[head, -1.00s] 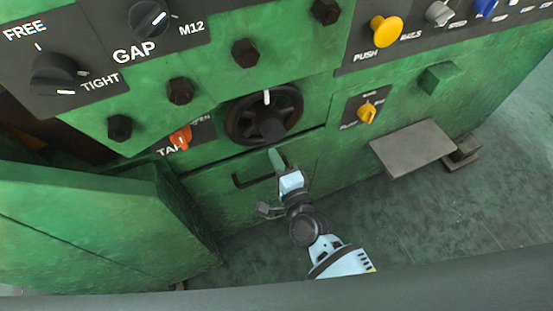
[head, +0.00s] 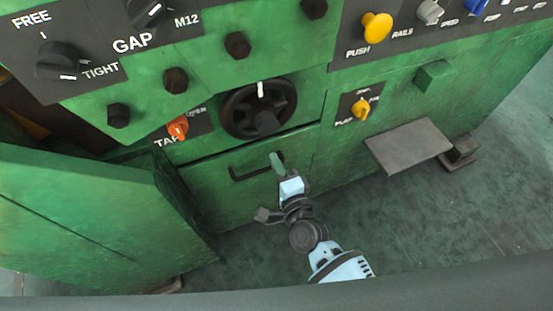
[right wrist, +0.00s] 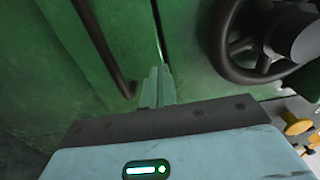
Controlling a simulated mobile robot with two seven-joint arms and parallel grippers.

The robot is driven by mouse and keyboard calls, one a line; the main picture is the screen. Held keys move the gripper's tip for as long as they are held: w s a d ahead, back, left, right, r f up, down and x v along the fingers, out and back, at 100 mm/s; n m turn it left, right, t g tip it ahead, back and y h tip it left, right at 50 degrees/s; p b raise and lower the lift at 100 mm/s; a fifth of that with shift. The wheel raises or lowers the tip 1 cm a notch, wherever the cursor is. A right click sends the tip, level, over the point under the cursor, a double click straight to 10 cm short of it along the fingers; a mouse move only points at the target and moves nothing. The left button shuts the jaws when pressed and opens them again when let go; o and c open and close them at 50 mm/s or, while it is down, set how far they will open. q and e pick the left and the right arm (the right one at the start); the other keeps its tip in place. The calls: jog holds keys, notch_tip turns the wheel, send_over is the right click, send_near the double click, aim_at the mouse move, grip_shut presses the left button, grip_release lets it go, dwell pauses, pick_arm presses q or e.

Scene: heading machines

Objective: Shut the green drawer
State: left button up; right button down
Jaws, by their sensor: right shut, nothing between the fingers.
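The green drawer (head: 230,199) is in the lower front of the green machine, below a black handwheel. A dark line runs along its top edge, and I cannot tell whether its front is fully flush. Its black bar handle (head: 248,174) also shows in the right wrist view (right wrist: 103,47). My right gripper (head: 275,158) is shut and empty, its fingertips at the right end of the handle, close to the drawer front. In the right wrist view the shut fingers (right wrist: 158,76) are just right of the handle; contact is unclear. My left gripper is out of view.
The black handwheel (head: 258,107) sits just above the drawer. A green panel (head: 95,215) juts out on the left. An orange knob (head: 178,127) and a yellow knob (head: 361,110) flank the wheel. A grey plate (head: 408,146) sticks out on the right. Floor at right is open.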

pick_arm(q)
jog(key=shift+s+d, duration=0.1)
pick_arm(e)
jog(key=v, duration=1)
jog(key=shift+s, duration=0.15)
